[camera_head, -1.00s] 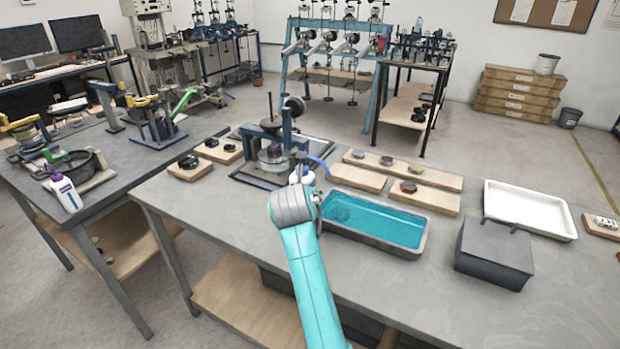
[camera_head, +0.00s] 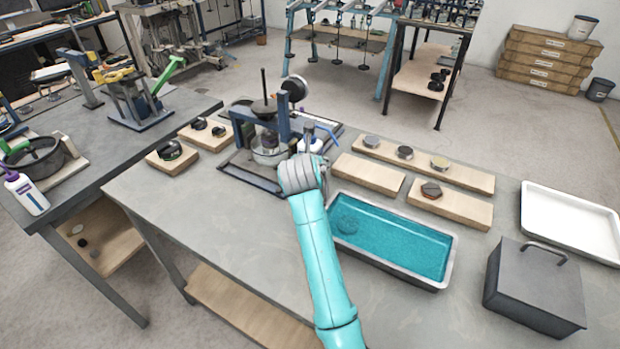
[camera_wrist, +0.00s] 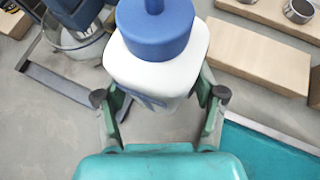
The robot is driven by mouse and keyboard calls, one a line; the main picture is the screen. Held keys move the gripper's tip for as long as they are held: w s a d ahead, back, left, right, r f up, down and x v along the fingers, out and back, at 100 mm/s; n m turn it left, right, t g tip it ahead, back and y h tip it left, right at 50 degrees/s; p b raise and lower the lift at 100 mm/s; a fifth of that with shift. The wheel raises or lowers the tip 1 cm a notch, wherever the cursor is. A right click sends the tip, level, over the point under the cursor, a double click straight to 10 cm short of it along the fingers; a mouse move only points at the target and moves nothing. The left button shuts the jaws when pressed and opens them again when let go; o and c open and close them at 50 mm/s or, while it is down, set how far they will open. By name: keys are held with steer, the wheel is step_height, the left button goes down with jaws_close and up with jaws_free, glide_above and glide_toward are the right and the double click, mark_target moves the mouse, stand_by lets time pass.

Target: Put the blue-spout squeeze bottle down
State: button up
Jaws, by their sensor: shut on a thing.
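The blue-spout squeeze bottle (camera_wrist: 158,72) is white with a blue cap, and fills the top middle of the wrist view. In the head view its white body and blue spout (camera_head: 312,140) show just beyond the end of my arm. My gripper (camera_wrist: 160,96) is shut on the bottle, one finger on each side of its body. In the head view my wrist hides most of the gripper. The bottle looks upright. I cannot tell whether its base touches the grey table (camera_head: 225,225).
A blue-framed test device (camera_head: 268,140) stands left of the bottle. A tray of teal liquid (camera_head: 447,272) lies to the right, with wooden boards (camera_head: 368,174) behind it. A dark lidded box (camera_head: 535,285) and white tray (camera_head: 570,222) are farther right. The table's front left is clear.

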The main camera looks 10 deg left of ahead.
steer(key=shift+f, duration=2.85)
steer(key=shift+f, duration=0.1)
steer(key=o, duration=0.8)
steer(key=shift+o, duration=0.2)
steer(key=a+v, duration=0.1)
steer(key=v, duration=1.1)
steer(key=shift+d, duration=0.45)
steer(key=shift+s, duration=0.1)
